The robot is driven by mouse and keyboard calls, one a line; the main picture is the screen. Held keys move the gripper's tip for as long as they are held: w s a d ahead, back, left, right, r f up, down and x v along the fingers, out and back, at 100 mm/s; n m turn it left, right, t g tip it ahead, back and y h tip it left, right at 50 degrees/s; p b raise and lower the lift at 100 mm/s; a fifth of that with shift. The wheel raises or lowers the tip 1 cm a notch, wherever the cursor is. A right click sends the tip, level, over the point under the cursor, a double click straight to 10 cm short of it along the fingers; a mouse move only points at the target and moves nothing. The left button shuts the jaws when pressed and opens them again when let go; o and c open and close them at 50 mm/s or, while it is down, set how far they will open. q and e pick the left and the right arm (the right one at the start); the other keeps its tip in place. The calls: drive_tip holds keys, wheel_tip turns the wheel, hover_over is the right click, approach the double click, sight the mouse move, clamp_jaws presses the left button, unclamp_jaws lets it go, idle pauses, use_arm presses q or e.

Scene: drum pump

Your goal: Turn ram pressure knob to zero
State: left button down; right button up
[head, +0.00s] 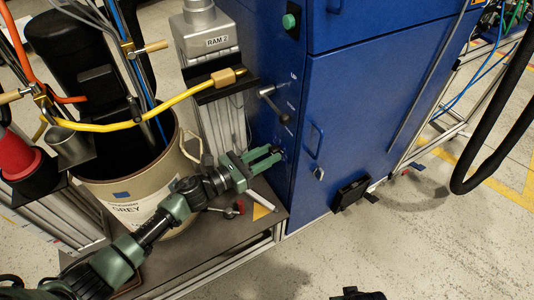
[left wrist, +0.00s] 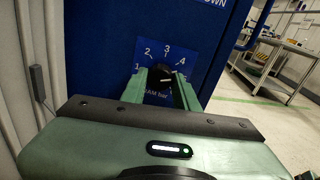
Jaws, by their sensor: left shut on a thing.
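The ram pressure knob (left wrist: 159,80) is a black knob on the blue cabinet's front, in the middle of a blue dial plate (left wrist: 145,48). Numbers 1 to 5 run around it, with "RAM bar" partly hidden below. In the head view the knob is small and mostly hidden by my fingertips. My left gripper (head: 277,156) reaches in from the left with its green fingers against the cabinet. In the left wrist view my left gripper (left wrist: 160,88) has one finger on each side of the knob and is shut on it. The knob's exact pointer direction is hard to read.
A lever (head: 274,103) sticks out of the blue cabinet (head: 350,130) above the knob. A red-knobbed valve (head: 238,207) lies under my arm. Floor (head: 400,260) is open at front right.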

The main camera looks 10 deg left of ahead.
use_arm(q)
drive_tip(key=shift+n, duration=1.1)
drive_tip(key=shift+p, duration=0.3)
use_arm(e)
drive_tip(key=shift+s+f, duration=0.25)
drive_tip(key=shift+f, duration=0.35)
drive_tip(key=shift+s+f, duration=0.25)
drive_tip(key=shift+f, duration=0.35)
use_arm(q)
drive_tip(key=c, duration=1.2)
unclamp_jaws()
drive_tip(key=shift+c, duration=0.2)
drive_tip(key=shift+o, duration=0.9)
use_arm(e)
drive_tip(key=shift+s+f, duration=0.1)
drive_tip(key=shift+s, duration=0.2)
